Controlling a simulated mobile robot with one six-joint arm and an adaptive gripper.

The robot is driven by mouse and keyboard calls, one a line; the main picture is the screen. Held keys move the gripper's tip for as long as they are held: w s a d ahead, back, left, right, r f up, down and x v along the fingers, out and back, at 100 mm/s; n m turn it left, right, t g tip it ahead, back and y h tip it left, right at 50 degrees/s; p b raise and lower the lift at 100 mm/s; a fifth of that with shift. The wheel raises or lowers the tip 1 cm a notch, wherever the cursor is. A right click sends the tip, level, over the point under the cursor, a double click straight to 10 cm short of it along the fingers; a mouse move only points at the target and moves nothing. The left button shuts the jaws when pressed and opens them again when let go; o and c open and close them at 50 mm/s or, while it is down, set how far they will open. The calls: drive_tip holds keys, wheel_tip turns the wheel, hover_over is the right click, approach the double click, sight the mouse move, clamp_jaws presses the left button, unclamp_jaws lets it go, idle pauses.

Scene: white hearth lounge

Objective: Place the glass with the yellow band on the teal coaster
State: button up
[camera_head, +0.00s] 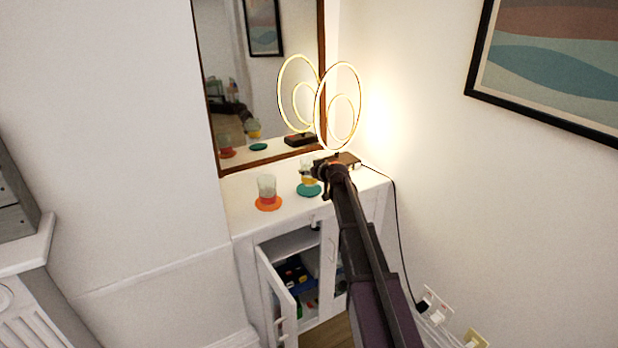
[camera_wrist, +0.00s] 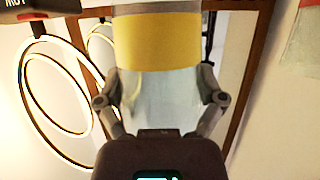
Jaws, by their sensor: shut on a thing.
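The glass with the yellow band (camera_head: 307,178) is over the teal coaster (camera_head: 309,191) in the head view, partly hidden by my gripper (camera_head: 319,171). In the wrist view my gripper (camera_wrist: 161,99) is shut on the glass, with a finger on each side of its clear part. Its yellow band (camera_wrist: 159,41) fills the top of that view. In the mirror, the glass's reflection stands apart from and above the coaster's reflection, so the glass looks held a little above the coaster. The coaster is not visible in the wrist view.
A glass with a red band (camera_head: 267,188) stands on an orange coaster (camera_head: 268,204) to the left on the white cabinet (camera_head: 240,216). A lit ring lamp (camera_head: 338,107) stands behind my gripper. A mirror (camera_head: 262,80) backs the cabinet. A cabinet door (camera_head: 277,287) hangs open below.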

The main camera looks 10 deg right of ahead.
sight(309, 176)
drive_tip(key=shift+w, duration=0.25)
drive_tip(key=shift+w, duration=0.5)
drive_tip(key=shift+w+f, duration=0.2)
drive_tip(key=shift+w, duration=0.1)
drive_tip(key=shift+s+f+b, duration=0.15)
drive_tip(key=shift+f+b, duration=1.45)
drive_tip(key=shift+b, duration=0.25)
drive_tip(key=shift+f, duration=0.2)
drive_tip(key=o, duration=1)
drive_tip(key=shift+r, duration=0.2)
